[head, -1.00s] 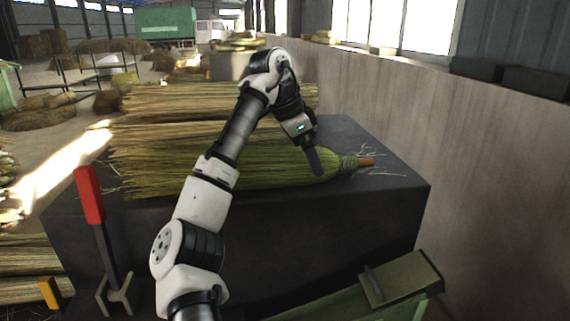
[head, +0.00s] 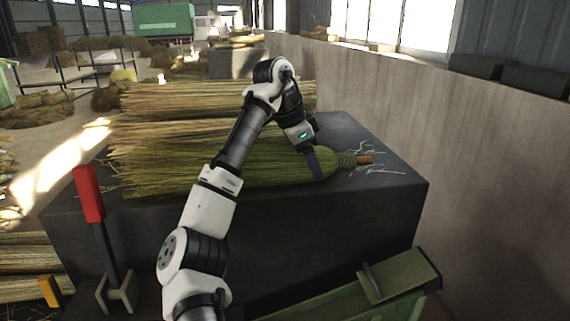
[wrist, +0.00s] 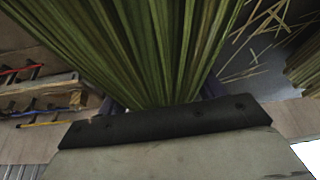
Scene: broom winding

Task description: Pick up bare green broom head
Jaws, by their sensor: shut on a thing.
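The green broom head (head: 262,170) lies on the dark block-like table (head: 300,222), its bristles fanned to the left and its bound neck and short wooden stub at the right. My gripper (head: 314,168) reaches down onto the head near its narrowing shoulder and is shut on it. In the wrist view, the green bristles (wrist: 150,50) run up from between the fingers, whose dark sides show at left and right. The far finger is hidden behind the head in the head view.
More straw bundles (head: 200,98) lie behind the head on the same table. A concrete wall (head: 480,170) stands close on the right. A red-handled tool (head: 90,195) stands at the front left, and a green box (head: 395,285) at the front right. Loose straws (head: 385,170) lie beside the stub.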

